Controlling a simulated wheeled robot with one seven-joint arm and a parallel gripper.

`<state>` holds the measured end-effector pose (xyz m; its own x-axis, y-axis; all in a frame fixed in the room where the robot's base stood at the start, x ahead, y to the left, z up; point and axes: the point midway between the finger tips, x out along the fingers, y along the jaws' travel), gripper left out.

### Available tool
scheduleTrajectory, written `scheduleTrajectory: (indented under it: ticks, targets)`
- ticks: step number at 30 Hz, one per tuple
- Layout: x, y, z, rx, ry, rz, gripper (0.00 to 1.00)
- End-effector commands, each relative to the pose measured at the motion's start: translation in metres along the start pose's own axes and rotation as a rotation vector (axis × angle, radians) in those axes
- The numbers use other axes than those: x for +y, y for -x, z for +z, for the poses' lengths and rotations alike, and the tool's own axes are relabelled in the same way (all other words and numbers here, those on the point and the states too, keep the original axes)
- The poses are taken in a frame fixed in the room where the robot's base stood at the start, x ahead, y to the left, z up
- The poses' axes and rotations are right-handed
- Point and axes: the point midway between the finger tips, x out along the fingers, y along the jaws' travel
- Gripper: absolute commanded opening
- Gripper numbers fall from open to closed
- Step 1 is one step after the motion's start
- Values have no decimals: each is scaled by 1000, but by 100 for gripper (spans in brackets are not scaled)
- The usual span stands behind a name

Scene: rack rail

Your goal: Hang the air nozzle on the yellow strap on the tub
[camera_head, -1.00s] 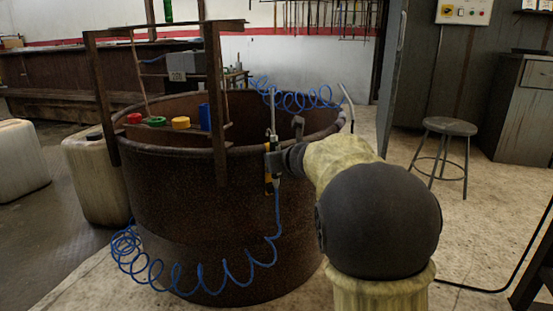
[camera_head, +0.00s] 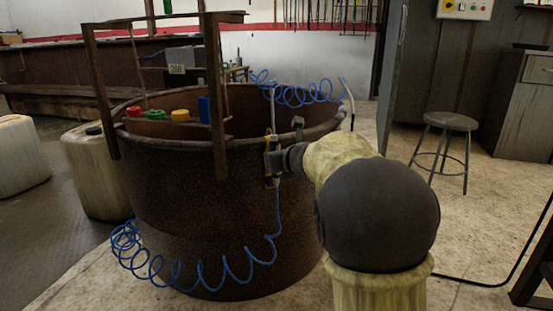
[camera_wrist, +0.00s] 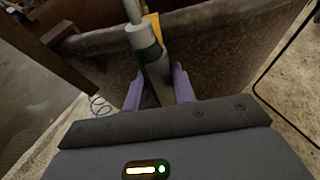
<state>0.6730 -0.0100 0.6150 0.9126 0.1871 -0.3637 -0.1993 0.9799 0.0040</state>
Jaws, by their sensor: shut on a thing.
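The air nozzle (camera_head: 273,112) has a thin pale tube pointing up and stands nearly upright at the tub's near right wall. My gripper (camera_head: 273,162) is shut on its grey body, and a blue coiled hose hangs below. In the wrist view, my gripper (camera_wrist: 178,88) has its purple fingers on either side of the nozzle (camera_wrist: 153,68). The rusty round tub (camera_head: 215,245) stands in front of me. A yellow strap (camera_wrist: 153,27) shows just behind the nozzle at the tub rim. The nozzle partly hides it, and I cannot tell whether they touch.
A rusty frame (camera_head: 215,100) rises at the tub's left, near red, green, yellow and blue items. Another nozzle (camera_head: 347,98) is at the far right rim. Dirty white containers (camera_head: 95,175) stand left, a stool (camera_head: 450,125) right.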

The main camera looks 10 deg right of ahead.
Motion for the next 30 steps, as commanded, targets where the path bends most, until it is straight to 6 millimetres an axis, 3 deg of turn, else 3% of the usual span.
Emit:
scheduleTrajectory:
  ticks: [25,27,30]
  targets:
    - [-1,-6,-15,2,0,-1,15]
    - [-1,-6,-15,2,0,-1,36]
    - [-1,-6,-15,1,0,-1,51]
